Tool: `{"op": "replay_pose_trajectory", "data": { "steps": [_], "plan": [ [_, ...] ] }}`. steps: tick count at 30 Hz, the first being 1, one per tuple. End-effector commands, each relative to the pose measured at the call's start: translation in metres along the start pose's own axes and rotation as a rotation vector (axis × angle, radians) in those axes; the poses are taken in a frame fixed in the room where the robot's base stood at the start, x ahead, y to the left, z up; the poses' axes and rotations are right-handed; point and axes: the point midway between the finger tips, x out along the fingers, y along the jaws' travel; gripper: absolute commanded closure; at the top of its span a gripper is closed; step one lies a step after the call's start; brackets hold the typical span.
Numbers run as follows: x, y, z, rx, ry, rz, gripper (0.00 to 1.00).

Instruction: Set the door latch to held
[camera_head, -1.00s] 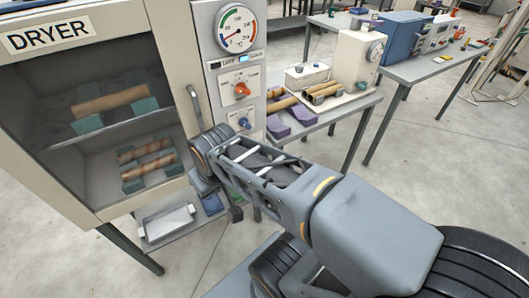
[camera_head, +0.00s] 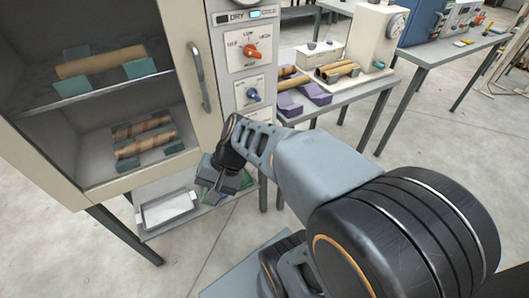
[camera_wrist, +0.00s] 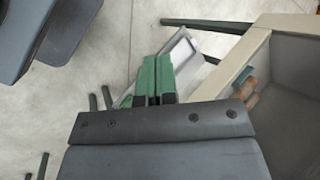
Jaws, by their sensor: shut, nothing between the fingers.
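The dryer control panel (camera_head: 232,72) stands right of the dryer door (camera_head: 208,120). It carries an orange knob (camera_head: 251,51) with a pointer above and a blue knob (camera_head: 254,95) below. Their lettering is too small to read surely, so I cannot tell which one is the door latch or its setting. The door looks closed, with a grey vertical handle (camera_head: 200,75). My gripper (camera_head: 222,188) hangs below the panel, pointing downward, apart from both knobs. In the wrist view its green fingers (camera_wrist: 155,80) are together and empty.
A metal tray (camera_head: 168,210) lies on the low shelf under the dryer, close to my gripper. A side table (camera_head: 340,100) with cardboard tubes and purple blocks stands right of the panel. Wound tubes sit behind the door glass. Open floor (camera_head: 430,140) lies to the right.

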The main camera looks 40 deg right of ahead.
Motion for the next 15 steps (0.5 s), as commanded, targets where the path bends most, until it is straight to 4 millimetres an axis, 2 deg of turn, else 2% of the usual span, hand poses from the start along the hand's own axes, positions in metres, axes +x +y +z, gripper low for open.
{"op": "replay_pose_trajectory", "data": {
  "steps": [1,4,6,8,11,14,15],
  "plan": [
    [0.041,0.015,-0.017,0.127,-0.072,-0.117,1.00],
    [0.066,0.011,-0.042,0.344,-0.204,-0.383,1.00],
    [0.075,0.011,-0.067,0.477,-0.280,-0.584,1.00],
    [0.077,0.016,-0.093,0.577,-0.334,-0.766,1.00],
    [0.073,0.035,-0.142,0.706,-0.395,-1.076,1.00],
    [0.062,0.070,-0.190,0.784,-0.416,-1.380,1.00],
    [0.057,0.088,-0.206,0.802,-0.414,-1.494,1.00]
  ]
}}
